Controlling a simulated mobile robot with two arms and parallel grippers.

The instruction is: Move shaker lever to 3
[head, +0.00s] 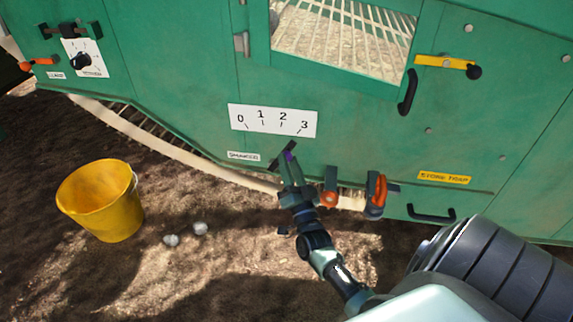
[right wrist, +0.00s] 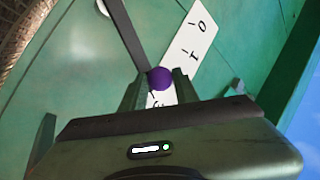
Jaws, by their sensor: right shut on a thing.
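The shaker lever (head: 276,163) is a dark bar low on the green machine, beside the "SHAKER" label (head: 243,156). It leans up and to the right; its upper end is below the 2 and 3 marks of the white scale (head: 272,121). In the right wrist view, the lever (right wrist: 124,32) ends in a purple knob (right wrist: 160,78) between my fingers, with the scale (right wrist: 193,45) behind it. My right gripper (head: 289,161) is shut on this knob, and its fingers partly hide the lever. My left gripper is not in view.
Orange-handled clamps (head: 376,192) sit just right of my right gripper, along the panel's lower edge. A black handle (head: 408,92) and a yellow lever (head: 442,62) are at the upper right. A yellow bucket (head: 101,199) stands on the soil at left.

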